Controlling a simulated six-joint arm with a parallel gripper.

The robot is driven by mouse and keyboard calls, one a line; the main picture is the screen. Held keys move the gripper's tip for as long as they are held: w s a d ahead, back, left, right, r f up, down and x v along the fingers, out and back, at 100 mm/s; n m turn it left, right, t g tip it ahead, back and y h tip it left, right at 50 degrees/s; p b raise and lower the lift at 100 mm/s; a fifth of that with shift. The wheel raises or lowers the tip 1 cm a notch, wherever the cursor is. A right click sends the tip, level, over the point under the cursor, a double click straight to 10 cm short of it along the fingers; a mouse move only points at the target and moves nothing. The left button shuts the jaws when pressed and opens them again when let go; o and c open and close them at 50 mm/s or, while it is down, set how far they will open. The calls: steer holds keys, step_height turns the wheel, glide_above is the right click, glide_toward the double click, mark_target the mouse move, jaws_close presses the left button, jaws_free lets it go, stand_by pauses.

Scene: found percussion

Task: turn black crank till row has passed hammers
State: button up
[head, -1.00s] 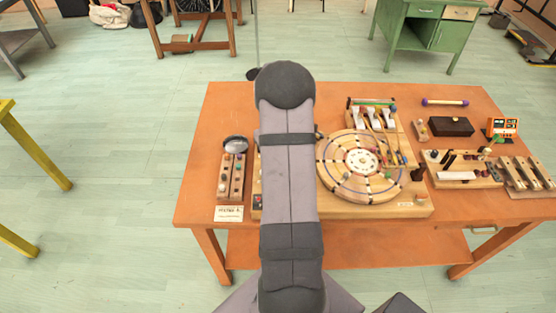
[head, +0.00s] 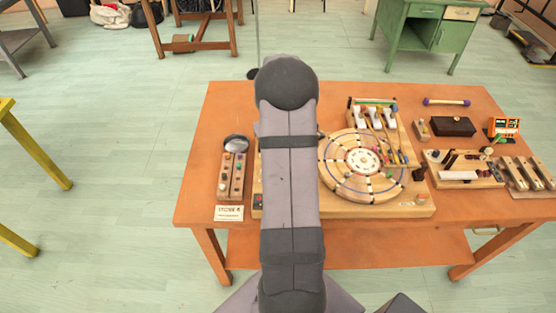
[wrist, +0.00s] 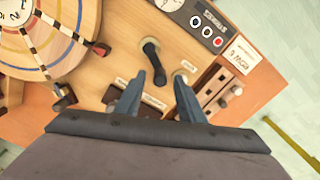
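The black crank (wrist: 150,50) stands on the wooden base in the wrist view. Its handle end lies between my two fingertips. My gripper (wrist: 160,78) is open around it, with a gap visible on both sides; I cannot tell whether a finger touches it. In the head view my arm hides the crank and gripper. The round wooden disc (head: 340,166), with dark spokes and small pegs, lies right of my arm; part of it also shows in the wrist view (wrist: 28,28). Thin hammers (head: 390,145) reach over its right side from white blocks behind.
A narrow block with pegs (head: 226,178), a black round-topped piece (head: 236,142) and a card (head: 228,213) are at left. A dark box (head: 452,126), a rod (head: 446,102) and more wooden blocks (head: 465,178) fill the right side.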

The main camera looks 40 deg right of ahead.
step_height(320, 180, up, 5)
steer(key=shift+b, duration=0.55)
